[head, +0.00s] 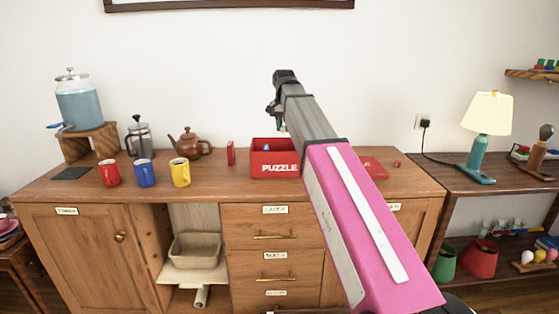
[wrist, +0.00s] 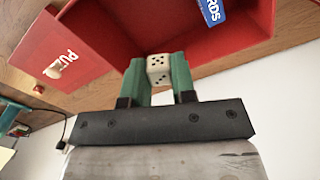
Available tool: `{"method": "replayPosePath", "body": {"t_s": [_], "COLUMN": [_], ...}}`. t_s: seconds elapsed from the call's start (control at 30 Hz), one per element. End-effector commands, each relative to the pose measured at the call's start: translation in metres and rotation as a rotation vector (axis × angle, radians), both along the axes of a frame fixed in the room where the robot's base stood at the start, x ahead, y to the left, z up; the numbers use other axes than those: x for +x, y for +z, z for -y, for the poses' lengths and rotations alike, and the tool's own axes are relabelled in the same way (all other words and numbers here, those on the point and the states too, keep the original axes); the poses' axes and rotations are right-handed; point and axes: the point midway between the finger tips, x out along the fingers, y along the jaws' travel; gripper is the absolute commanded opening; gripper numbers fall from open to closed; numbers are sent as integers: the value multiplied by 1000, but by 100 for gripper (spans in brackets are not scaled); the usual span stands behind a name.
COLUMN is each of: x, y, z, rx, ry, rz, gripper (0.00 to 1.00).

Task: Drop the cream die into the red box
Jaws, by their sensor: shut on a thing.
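My gripper's green fingers (wrist: 158,66) are shut on the cream die (wrist: 158,72), which shows dark pips, in the wrist view. The open red box (head: 262,171), marked PUZZLE, stands on the wooden cabinet in the head view. Its red inside (wrist: 130,28) fills much of the upper wrist view, beyond the die. In the head view my gripper (head: 281,127) is raised at the box, near its upper edge; the die cannot be made out there. The die appears held above the box opening; its exact height is hard to tell.
A blue card pack (wrist: 212,10) is inside the box. A flat red lid (head: 373,168) lies to its right, near a small red piece (head: 397,163). An upright red thing (head: 231,153), a teapot (head: 190,143) and the yellow mug (head: 180,172) stand to the left.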

Motion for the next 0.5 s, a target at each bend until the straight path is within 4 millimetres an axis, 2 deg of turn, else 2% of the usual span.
{"method": "replayPosePath", "body": {"t_s": [0.3,0.5], "x": [-1,0], "y": [-35,-46], "z": [0,0], "rx": [0,0], "ry": [-1,-1], "rz": [-1,0], "gripper": [2,2]}}
